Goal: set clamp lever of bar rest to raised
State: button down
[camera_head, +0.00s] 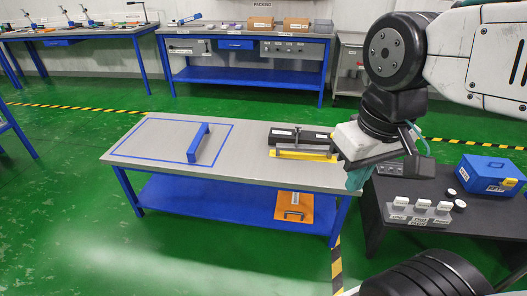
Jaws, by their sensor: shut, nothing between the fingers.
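The fixture that looks like the bar rest (284,137) is a dark block with a white label, at the right end of the grey workbench. A yellow strip (303,155) runs along its front. I cannot make out the clamp lever or its position; a small dark part stands on the fixture, and my arm covers its right end. My gripper (357,178), with teal fingertips, is at the bench's right end, just right of the fixture. It is shut with nothing in it. I cannot tell whether it touches the fixture.
A blue bar-shaped piece (198,143) stands in a blue-outlined area on the bench's left. An orange plate (293,208) lies on the lower shelf. A dark table at right holds a blue box (485,174) and white labelled blocks (421,205). Green floor is clear in front.

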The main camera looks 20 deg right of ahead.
aim_at(298, 127)
jog(key=z, duration=0.05)
jog(key=k, duration=0.15)
jog(key=u, duration=0.8)
jog(key=i, duration=0.75)
jog(key=u, duration=0.5)
jog(key=i, duration=0.75)
jog(key=z, duration=0.6)
jog(key=i, duration=0.6)
jog(key=z, duration=0.85)
jog(key=i, duration=0.35)
jog(key=z, duration=0.35)
